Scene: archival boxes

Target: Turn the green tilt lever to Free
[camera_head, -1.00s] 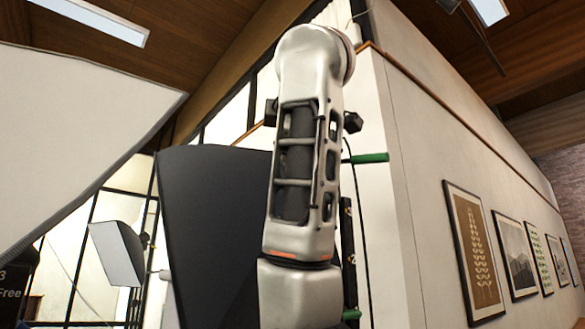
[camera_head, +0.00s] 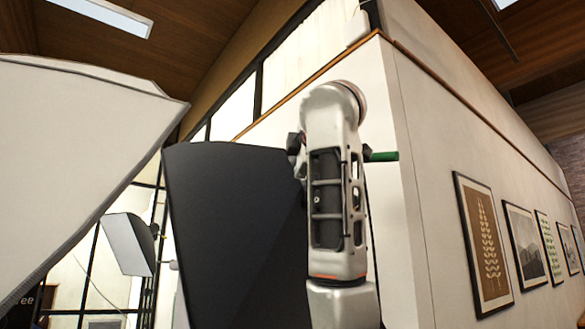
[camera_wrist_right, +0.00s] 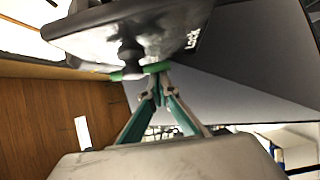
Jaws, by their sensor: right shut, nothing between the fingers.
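The green tilt lever (camera_head: 383,156) sticks out to the right from behind my right arm in the head view. In the right wrist view the green lever (camera_wrist_right: 126,75) lies across a dark knob, under a black housing marked "Lock". My right gripper (camera_wrist_right: 160,82) is shut with nothing between its fingers. Its tips are at the lever's right part in the picture; I cannot tell whether they touch it. In the head view my arm hides this gripper and most of the lever's mount. My left gripper is not in view.
A large dark panel (camera_head: 235,225) stands left of my right arm. A white softbox (camera_head: 70,150) fills the left side and partly covers a label ending in "ee". A smaller softbox (camera_head: 128,243) is farther back. A white wall (camera_head: 425,150) with framed pictures runs along the right.

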